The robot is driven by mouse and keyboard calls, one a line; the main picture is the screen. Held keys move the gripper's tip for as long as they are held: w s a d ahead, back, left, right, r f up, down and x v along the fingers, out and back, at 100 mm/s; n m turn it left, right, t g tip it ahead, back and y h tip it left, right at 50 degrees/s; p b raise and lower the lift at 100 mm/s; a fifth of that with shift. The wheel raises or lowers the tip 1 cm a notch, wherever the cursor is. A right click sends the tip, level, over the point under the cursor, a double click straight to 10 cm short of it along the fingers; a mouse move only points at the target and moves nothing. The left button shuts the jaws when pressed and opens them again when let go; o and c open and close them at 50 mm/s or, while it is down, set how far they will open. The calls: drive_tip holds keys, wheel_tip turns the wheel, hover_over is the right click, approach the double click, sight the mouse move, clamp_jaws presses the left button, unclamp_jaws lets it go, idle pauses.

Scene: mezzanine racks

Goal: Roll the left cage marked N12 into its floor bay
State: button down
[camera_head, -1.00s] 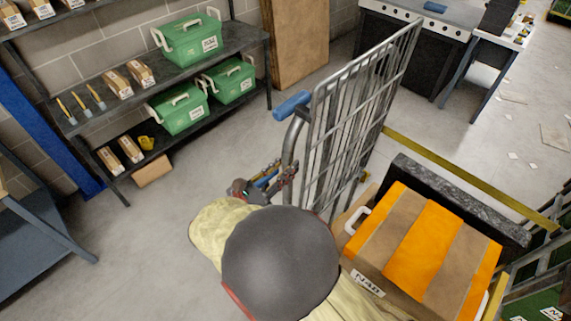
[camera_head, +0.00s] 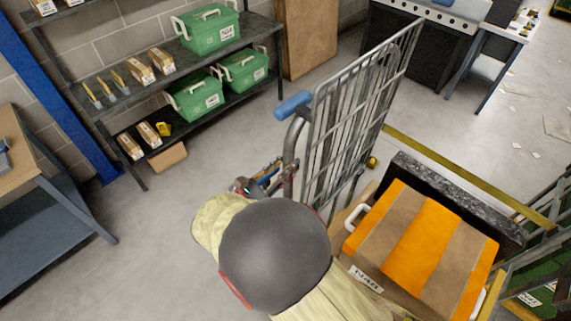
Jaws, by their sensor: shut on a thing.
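A grey wire cage (camera_head: 350,120) stands upright right of centre, with a blue grip (camera_head: 293,105) on its curved side tube. I see no N12 mark on it. My gripper (camera_head: 276,176) is at the near left side of the cage, by the foot of that tube, and is shut on the cage frame; my forearm partly hides the contact. I cannot tell the floor bay's outline.
A shelf rack (camera_head: 180,85) with green bins (camera_head: 208,30) stands at the back left. A workbench (camera_head: 50,190) is at the left edge. A yellow strip (camera_head: 465,170) runs behind the box. Another mesh frame (camera_head: 545,235) is close at the right. Left-centre floor is clear.

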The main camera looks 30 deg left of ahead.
drive_tip(key=shift+a+r, duration=0.1)
drive_tip(key=shift+r, duration=0.1)
drive_tip(key=c, duration=1.9)
unclamp_jaws()
drive_tip(key=shift+s, duration=0.1)
drive_tip(key=shift+o, duration=0.3)
drive_tip(key=shift+f, duration=0.15)
drive_tip(key=v, duration=0.7)
drive_tip(key=shift+s, duration=0.2)
